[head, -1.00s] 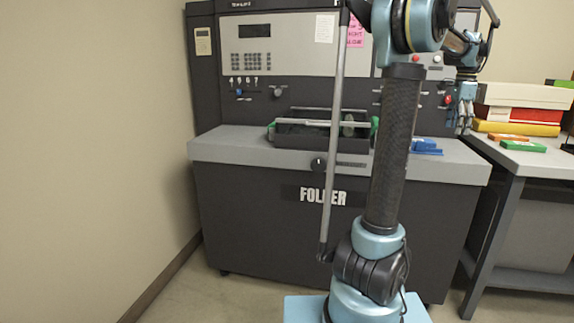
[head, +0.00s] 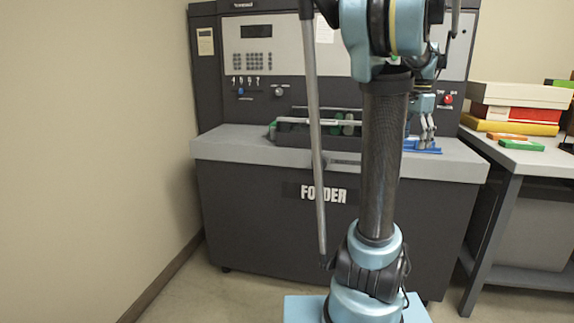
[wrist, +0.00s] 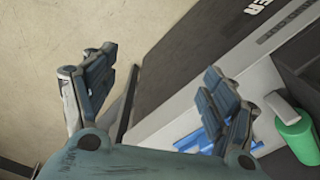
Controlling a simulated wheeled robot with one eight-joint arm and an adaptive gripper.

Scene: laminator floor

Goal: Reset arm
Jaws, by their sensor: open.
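My gripper (head: 422,130) shows in the head view just right of my arm's dark column, low over the right part of the folder machine's grey counter (head: 240,146). Its fingers point down and nothing shows between them. In the wrist view my gripper (wrist: 160,95) has its two fingers spread wide apart. A flat blue thing (head: 425,150) lies on the counter under or beside the fingers. It also shows in the wrist view (wrist: 210,132), partly hidden by one finger. I cannot tell whether the fingers touch it.
A dark tray (head: 290,132) with green cylinders (head: 347,126) stands mid-counter, partly behind my arm. At right, a table (head: 510,157) holds stacked boxes (head: 520,94) and a green item (head: 521,145). A wall is at left. The counter's left part is clear.

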